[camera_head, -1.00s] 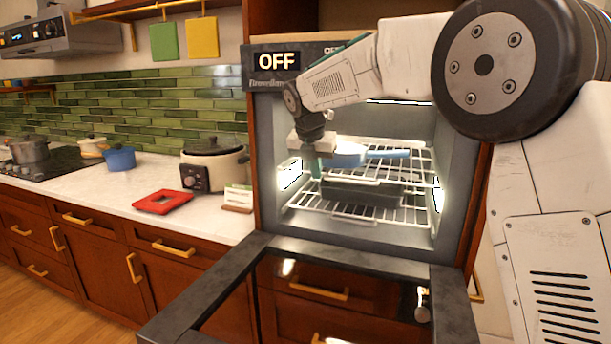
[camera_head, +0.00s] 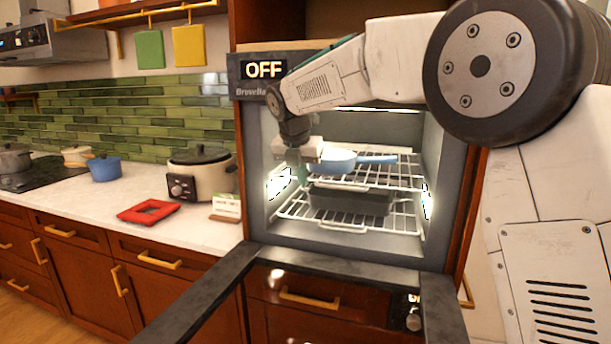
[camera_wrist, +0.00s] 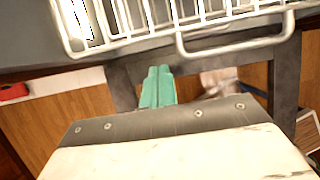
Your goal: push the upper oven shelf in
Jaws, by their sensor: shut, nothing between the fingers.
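The oven (camera_head: 250,150) stands open with its door folded down. Its upper shelf (camera_head: 405,172) is a white wire rack, carrying a blue pan (camera_head: 338,160) with its handle pointing right. My gripper (camera_head: 303,172) is at the left front of the upper shelf, partly covering that side of the rack and pan. Its green fingers (camera_wrist: 157,88) are together and empty in the wrist view. There, a white rack (camera_wrist: 200,38) with a front loop lies just beyond the fingertips. Whether they touch it I cannot tell.
A lower wire shelf (camera_head: 300,212) holds a dark baking tin (camera_head: 350,201). The dropped door (camera_head: 215,295) juts out in front.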

